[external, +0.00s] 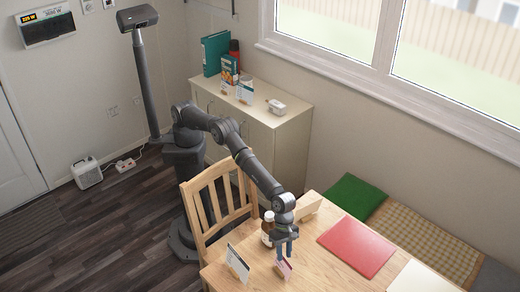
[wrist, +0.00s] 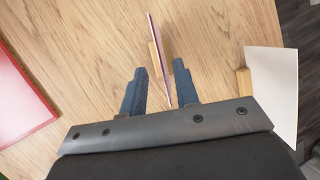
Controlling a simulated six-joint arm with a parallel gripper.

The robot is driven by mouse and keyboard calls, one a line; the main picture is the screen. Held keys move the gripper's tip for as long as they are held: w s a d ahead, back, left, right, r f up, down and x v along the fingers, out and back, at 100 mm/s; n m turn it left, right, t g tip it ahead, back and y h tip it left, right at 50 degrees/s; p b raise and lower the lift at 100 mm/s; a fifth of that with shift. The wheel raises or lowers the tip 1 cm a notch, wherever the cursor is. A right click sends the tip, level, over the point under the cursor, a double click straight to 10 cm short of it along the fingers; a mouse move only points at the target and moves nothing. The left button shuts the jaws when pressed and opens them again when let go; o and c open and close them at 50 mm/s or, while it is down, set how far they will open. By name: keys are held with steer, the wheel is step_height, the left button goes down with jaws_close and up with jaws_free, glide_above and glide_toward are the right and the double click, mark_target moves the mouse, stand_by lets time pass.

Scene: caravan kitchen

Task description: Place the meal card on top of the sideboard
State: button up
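My gripper (external: 285,254) is low over the wooden table, pointing down. In the wrist view its two blue fingers (wrist: 159,68) are apart, with a thin pink-edged card (wrist: 158,50) upright between them, seen nearly edge-on. The card stands in a small wooden holder and shows in the external view (external: 286,269) just under the fingers. A second, white card (external: 237,263) stands to its left in another holder; it is at the right in the wrist view (wrist: 270,90). I cannot read which is the meal card. The cream sideboard (external: 285,155) stands against the wall under the window.
A brown bottle (external: 267,228), a wooden block (external: 308,206) and a red folder (external: 356,246) are near my gripper. A chair (external: 217,200) stands alongside.

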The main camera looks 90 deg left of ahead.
mark_target(283, 274)
steer(key=x, duration=0.3)
steer(key=shift+s+a+f, duration=0.1)
steer(key=shift+s+a, duration=0.05)
steer(key=shift+s, duration=0.15)
steer(key=shift+x, duration=0.85)
jaws_close()
